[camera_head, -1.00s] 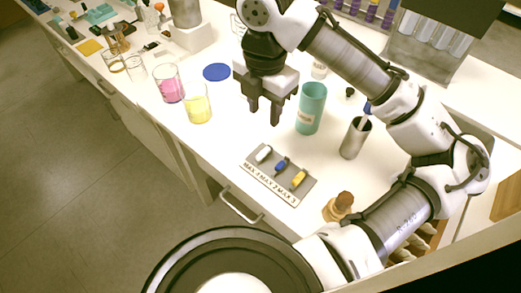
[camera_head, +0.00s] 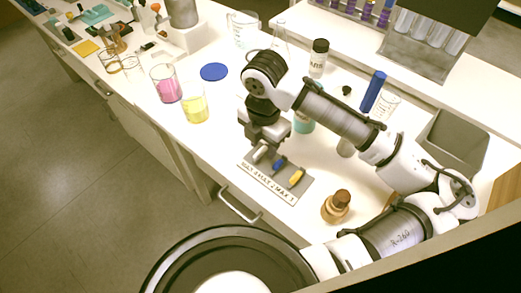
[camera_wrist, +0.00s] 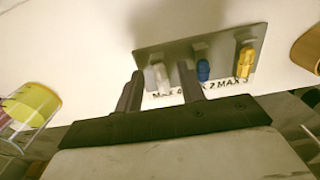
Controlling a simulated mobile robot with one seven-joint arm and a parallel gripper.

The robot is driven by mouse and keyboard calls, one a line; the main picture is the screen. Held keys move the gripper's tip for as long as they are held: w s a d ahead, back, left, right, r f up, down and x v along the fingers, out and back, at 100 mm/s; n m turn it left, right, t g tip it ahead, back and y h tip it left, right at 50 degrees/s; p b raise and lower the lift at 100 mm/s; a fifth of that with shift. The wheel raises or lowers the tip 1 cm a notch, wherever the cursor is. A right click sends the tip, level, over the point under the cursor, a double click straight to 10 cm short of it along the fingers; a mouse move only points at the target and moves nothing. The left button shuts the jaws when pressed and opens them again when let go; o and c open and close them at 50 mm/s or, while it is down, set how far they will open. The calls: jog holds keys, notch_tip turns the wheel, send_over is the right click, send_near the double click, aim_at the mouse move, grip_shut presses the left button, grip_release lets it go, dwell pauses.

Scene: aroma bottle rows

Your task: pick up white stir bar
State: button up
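In the wrist view the white bar (camera_wrist: 161,78) shows between the two fingers of my gripper (camera_wrist: 160,72). The fingers are open, one on each side of the bar, with gaps visible. In the head view my gripper (camera_head: 262,141) points down right over the bar and partly hides it. A blue stir bar (camera_head: 278,164) and a yellow stir bar (camera_head: 296,177) lie to its right on the holder.
The blue bar (camera_wrist: 203,70) is close to my right finger in the wrist view. Beakers of yellow (camera_head: 195,109) and pink (camera_head: 167,90) liquid stand at left.

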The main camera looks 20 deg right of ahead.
grip_shut()
jog(key=shift+r, duration=0.1)
dwell(0.3)
